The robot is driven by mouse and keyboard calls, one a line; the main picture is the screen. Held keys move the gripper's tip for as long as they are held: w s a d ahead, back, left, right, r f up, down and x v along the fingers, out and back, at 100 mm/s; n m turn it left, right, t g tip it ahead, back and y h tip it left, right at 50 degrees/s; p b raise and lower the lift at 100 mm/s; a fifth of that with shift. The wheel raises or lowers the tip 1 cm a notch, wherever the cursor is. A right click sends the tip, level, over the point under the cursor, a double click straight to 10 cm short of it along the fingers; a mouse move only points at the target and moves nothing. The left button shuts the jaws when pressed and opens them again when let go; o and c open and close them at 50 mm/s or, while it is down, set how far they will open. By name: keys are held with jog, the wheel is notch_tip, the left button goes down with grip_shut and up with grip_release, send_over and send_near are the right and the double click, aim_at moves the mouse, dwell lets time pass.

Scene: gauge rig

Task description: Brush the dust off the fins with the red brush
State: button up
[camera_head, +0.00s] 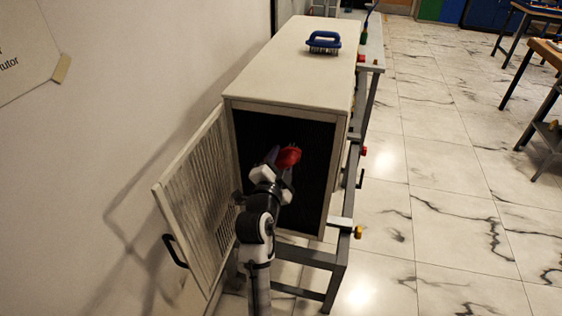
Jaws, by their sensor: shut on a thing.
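A pale metal cabinet (285,65) stands on a grey frame, with its slatted door (190,195) swung open to the left. My gripper (278,168) reaches into the dark opening and is shut on the red brush (288,157). The brush shows as a red body at the gripper's tip, partly hidden by the fingers. The inside of the cabinet (315,150) is very dark. I cannot make out the fins or any dust, nor tell whether the brush touches anything.
A blue brush (323,41) lies on top of the cabinet. Red and yellow knobs (358,232) stick out on the frame's right side. A wall is close on the left. The tiled floor (430,200) to the right is clear, with tables (545,55) beyond.

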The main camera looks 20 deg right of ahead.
jog(key=shift+w+a+f+b, duration=0.65)
jog(key=shift+a+f+b, duration=0.25)
jog(key=shift+f+b, duration=3.45)
jog(key=shift+s+r+p, duration=0.1)
jog(key=shift+r+p, duration=2.9)
jog(key=shift+r, duration=3.4)
jog(key=shift+s+a+f, duration=0.1)
jog(key=shift+s+a, duration=0.05)
jog(key=shift+s, duration=0.05)
jog(key=shift+b+v, duration=0.9)
jog(key=shift+v, duration=1.85)
jog(key=shift+s, duration=0.1)
jog(key=shift+b+v, duration=0.4)
jog(key=shift+v, duration=1)
